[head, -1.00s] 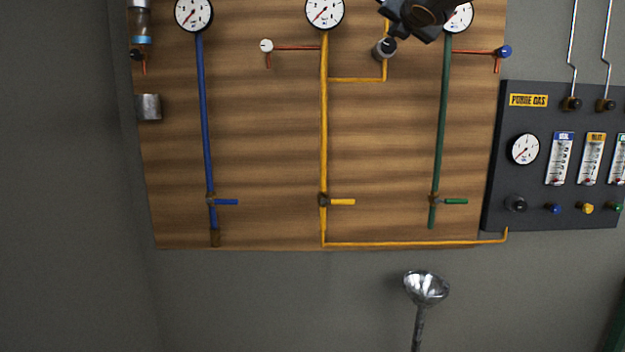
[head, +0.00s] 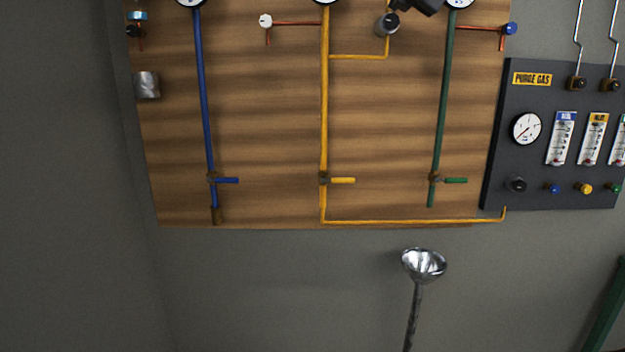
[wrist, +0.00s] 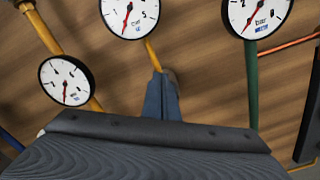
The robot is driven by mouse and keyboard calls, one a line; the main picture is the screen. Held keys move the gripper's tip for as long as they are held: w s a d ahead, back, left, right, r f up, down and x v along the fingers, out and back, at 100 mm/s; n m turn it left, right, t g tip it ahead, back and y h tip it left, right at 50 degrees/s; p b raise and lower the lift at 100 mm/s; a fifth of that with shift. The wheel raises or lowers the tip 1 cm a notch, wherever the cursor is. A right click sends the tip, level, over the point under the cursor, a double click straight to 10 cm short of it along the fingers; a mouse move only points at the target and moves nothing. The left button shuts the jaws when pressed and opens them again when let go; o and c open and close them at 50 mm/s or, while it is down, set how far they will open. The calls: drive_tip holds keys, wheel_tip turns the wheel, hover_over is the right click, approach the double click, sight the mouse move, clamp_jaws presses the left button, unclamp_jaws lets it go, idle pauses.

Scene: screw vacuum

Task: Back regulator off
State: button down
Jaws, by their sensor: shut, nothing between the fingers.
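A regulator with a grey body and dark knob (head: 387,24) sits on the yellow side branch near the top of the wooden board. My gripper (head: 395,14) shows only partly at the top edge of the head view, just above and right of the regulator. In the wrist view the blue-grey fingers of my gripper (wrist: 162,90) are together with nothing seen between them. Beyond their tips a brownish part shows, mostly hidden by them. I cannot tell whether the fingers touch it.
The wooden board (head: 270,120) carries blue, yellow and green pipes with lever valves. A purge gas panel (head: 540,195) with gauge, flowmeters and knobs is at right. A metal funnel (head: 424,265) stands below the board. In the wrist view, gauges (wrist: 67,80) surround the fingers.

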drive_tip(key=s, duration=0.6)
